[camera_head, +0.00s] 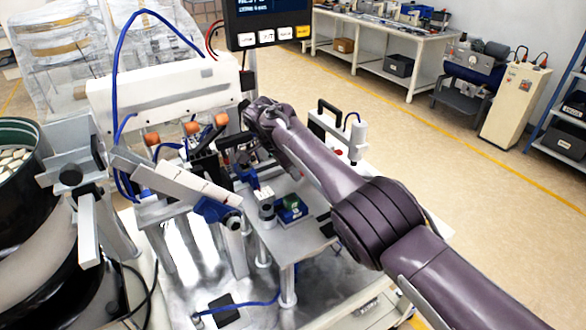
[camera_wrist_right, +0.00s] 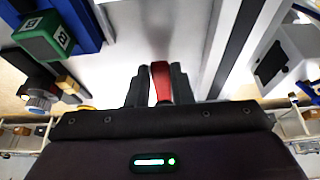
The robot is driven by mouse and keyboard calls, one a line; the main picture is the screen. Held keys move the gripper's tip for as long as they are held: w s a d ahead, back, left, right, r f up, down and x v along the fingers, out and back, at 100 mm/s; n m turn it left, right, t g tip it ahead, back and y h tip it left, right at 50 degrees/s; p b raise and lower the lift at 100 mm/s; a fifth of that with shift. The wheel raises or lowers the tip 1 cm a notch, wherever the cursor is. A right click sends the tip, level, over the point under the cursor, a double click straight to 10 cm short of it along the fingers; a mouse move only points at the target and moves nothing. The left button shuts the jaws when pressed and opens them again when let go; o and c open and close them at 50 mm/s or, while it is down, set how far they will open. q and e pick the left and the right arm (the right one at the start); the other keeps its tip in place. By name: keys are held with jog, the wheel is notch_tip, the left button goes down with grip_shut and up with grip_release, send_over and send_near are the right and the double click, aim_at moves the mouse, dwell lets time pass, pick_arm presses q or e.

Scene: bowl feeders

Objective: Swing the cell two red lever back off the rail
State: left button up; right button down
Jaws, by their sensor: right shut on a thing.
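The red lever (camera_wrist_right: 160,80) shows in the right wrist view as a short red bar standing between the two dark fingers. My right gripper (camera_wrist_right: 159,84) is shut on it, with a finger against each side. In the head view my right arm reaches in from the lower right to the middle of the machine, and its wrist and hand hide the lever. A pale rail-like plate lies behind the lever in the wrist view; I cannot tell if the lever touches it. My left gripper is not in view.
A green block (camera_head: 291,202) sits in a blue fixture on the small metal table (camera_head: 318,237). A black bowl feeder (camera_head: 30,245) stands at the left. A white cylinder (camera_head: 357,142) and black handle stand right of my arm. A display panel (camera_head: 268,22) hangs above.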

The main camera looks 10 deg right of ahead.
jog(key=shift+w+r, duration=0.15)
jog(key=shift+r, duration=0.05)
jog(key=c, duration=1.3)
grip_release()
jog(key=shift+f, duration=0.1)
jog(key=shift+a+r, duration=0.1)
jog(key=shift+r, duration=0.2)
jog(key=b+v, duration=0.1)
jog(key=v, duration=0.6)
